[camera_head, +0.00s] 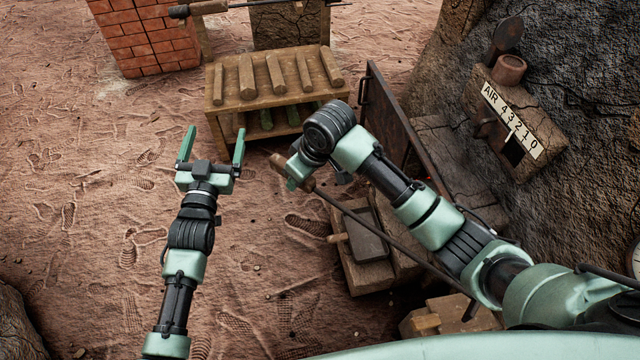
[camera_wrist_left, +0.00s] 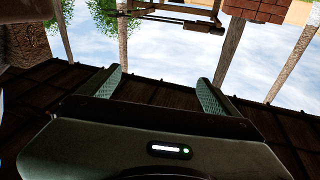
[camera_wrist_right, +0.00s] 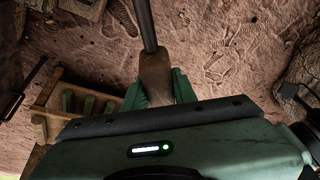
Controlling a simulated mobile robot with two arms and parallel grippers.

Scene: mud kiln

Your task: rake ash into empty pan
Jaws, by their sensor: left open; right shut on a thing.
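My right gripper (camera_head: 296,178) is shut on the wooden handle (camera_wrist_right: 156,75) of a long tool, seemingly the rake. Its dark metal rod (camera_head: 395,244) slopes down to the right in the head view, passing in front of stone blocks. The rake's head cannot be made out. My left gripper (camera_head: 211,152) is open and empty, raised over bare ground at left. A dark flat piece with a wooden handle (camera_head: 363,236) lies on a block below the right arm; I cannot tell whether it is the pan. No ash can be made out.
A wooden rack (camera_head: 258,100) with several short wooden bars stands at the back. An open metal door (camera_head: 395,125) is beside the kiln wall (camera_head: 590,75). An AIR scale (camera_head: 512,118) is on the wall. A low block (camera_head: 450,316) sits at bottom right. The ground at left is free.

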